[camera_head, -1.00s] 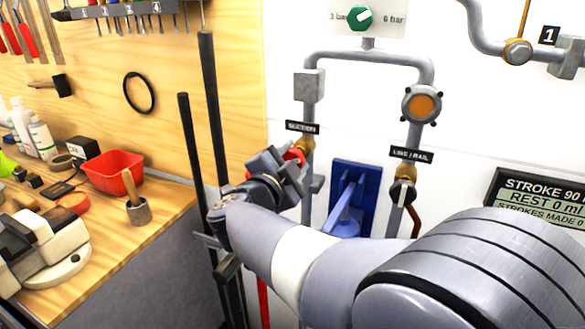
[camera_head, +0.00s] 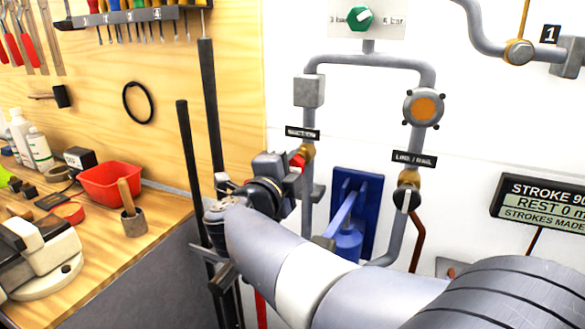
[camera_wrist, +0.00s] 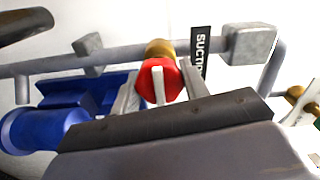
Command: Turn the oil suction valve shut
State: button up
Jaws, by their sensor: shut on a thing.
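The oil suction valve is a red knob (camera_wrist: 173,83) on a brass body (camera_wrist: 159,48), set in a grey pipe under the SUCTION label (camera_wrist: 199,52). In the wrist view a pale bar on the knob's face lies roughly across the pipe. My gripper (camera_wrist: 158,92) is shut on the knob, with one finger at each side of it. In the head view only a sliver of the red knob (camera_head: 297,160) shows beside my gripper (camera_head: 287,166); the gripper hides the rest.
A black-knobbed valve (camera_head: 406,199) stands on the right-hand pipe under the LINE / RAIL label (camera_head: 414,159). A blue pump (camera_head: 350,210) is mounted between the pipes. Tall black rods (camera_head: 210,110) stand close left of my gripper. A cluttered workbench (camera_head: 160,215) lies at the left.

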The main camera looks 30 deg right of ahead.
jog(key=o, duration=1)
jog(key=shift+a, duration=0.1)
jog(key=v, duration=1)
jog(key=shift+s+a, duration=0.2)
jog(key=shift+s, duration=0.05)
jog(key=shift+d, duration=0.1)
jog(key=shift+x, duration=5.35)
